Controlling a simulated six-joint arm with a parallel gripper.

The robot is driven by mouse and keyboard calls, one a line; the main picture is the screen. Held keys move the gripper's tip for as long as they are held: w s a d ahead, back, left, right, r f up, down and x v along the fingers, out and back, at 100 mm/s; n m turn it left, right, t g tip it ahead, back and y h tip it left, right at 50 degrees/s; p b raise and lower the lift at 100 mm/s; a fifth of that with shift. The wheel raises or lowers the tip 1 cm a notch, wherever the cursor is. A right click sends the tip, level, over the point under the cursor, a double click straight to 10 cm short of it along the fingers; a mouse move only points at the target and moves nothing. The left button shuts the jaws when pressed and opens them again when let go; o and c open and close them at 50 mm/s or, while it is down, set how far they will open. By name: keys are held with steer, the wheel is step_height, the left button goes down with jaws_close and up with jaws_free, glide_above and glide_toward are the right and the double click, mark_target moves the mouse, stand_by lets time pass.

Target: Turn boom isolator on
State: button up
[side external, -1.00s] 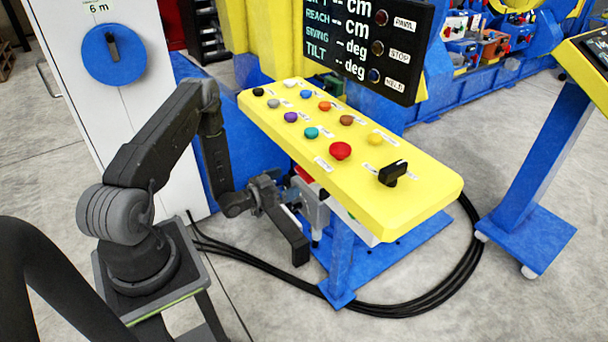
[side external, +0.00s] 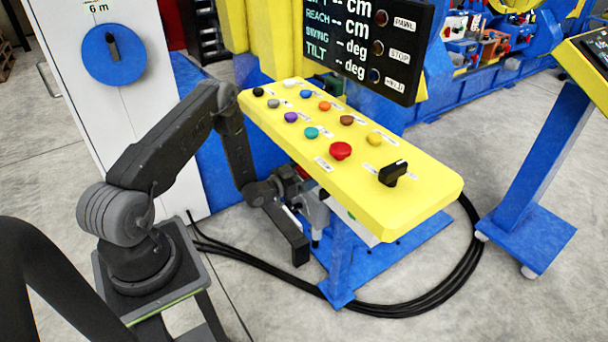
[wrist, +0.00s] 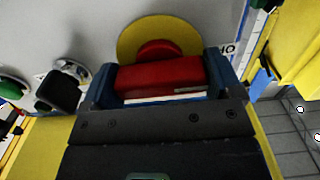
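A red handle (wrist: 160,77) on a round yellow plate (wrist: 130,40) shows in the wrist view, on a light grey face. It looks like a rotary isolator, but its name is not readable. My gripper (wrist: 160,85) is at the handle, with one blue-grey finger at each end of it. I see no clear gap, but cannot tell if the fingers press on it. In the side view my gripper (side external: 300,192) is low beside the yellow console's underside, partly hidden. The handle cannot be made out clearly there.
A green button (wrist: 18,90) and a black knob (wrist: 58,92) sit left of the handle. The yellow console (side external: 415,195) with several buttons overhangs my gripper. Black cables (side external: 400,307) lie on the floor. A white cabinet (side external: 150,130) stands behind my arm.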

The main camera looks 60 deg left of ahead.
steer(key=c, duration=0.4)
steer(key=shift+m, duration=0.4)
steer(key=m, duration=0.2)
steer(key=shift+m, duration=0.4)
steer(key=m, duration=0.4)
steer(key=shift+m, duration=0.3)
steer(key=m, duration=0.9)
steer(key=shift+m, duration=0.5)
steer(key=o, duration=0.8)
steer(key=shift+c, duration=0.2)
